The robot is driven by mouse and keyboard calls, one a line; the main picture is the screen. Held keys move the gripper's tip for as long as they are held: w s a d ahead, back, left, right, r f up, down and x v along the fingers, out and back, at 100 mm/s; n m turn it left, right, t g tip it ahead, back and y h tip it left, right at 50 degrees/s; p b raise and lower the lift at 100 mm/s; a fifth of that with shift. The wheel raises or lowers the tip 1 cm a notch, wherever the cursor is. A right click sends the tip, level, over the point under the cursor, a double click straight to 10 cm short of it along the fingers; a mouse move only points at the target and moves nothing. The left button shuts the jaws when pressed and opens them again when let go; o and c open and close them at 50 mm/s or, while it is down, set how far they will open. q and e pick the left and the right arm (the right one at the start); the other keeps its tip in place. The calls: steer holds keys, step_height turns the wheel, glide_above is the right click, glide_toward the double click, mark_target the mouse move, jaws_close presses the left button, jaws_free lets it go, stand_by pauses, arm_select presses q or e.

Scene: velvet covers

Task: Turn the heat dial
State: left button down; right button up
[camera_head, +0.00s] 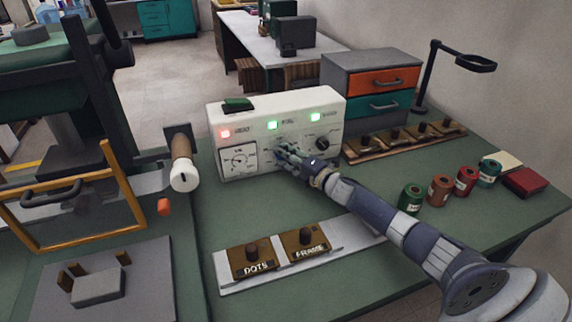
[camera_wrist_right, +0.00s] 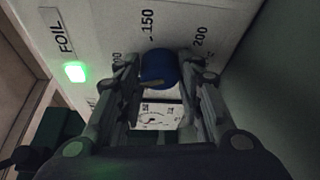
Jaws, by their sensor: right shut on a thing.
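The heat dial shows in the right wrist view as a round blue knob (camera_wrist_right: 158,68) with a pale pointer, on a white panel marked 150 and 200. The fingers of my right gripper (camera_wrist_right: 160,80) are on both sides of it and shut on it. In the head view, my right gripper (camera_head: 284,152) reaches the middle of the white control box's front (camera_head: 255,108) and hides the dial there. The number the pointer marks is unclear. My left gripper is not in view.
The box has a red light (camera_head: 225,133), two green lights, a square gauge (camera_head: 238,160) and a black knob (camera_head: 323,143). A white-tipped handle (camera_head: 183,175) stands left of it. Brass stamps (camera_head: 250,258) lie in front.

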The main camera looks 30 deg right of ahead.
steer(key=shift+f+m+t+b, duration=0.15)
steer(key=shift+m+t+b, duration=0.25)
steer(key=shift+m+b, duration=0.45)
steer(key=shift+f+m+t+b, duration=0.1)
steer(key=shift+m+t+b, duration=0.3)
steer(key=shift+m+b, duration=0.45)
steer(key=shift+m, duration=0.3)
steer(key=o, duration=1.1)
steer(key=shift+c, duration=0.2)
steer(key=shift+r, duration=0.1)
steer(key=shift+s, duration=0.15)
steer(key=shift+s+d+f, duration=0.1)
steer(key=shift+s+d, duration=0.1)
steer(key=shift+s, duration=1)
steer(key=shift+s+d+f, duration=0.1)
steer(key=shift+s+d, duration=0.05)
steer(key=shift+s, duration=1)
steer(key=shift+s+d+f, duration=0.1)
steer(key=shift+s+d, duration=0.1)
steer(key=shift+s, duration=1)
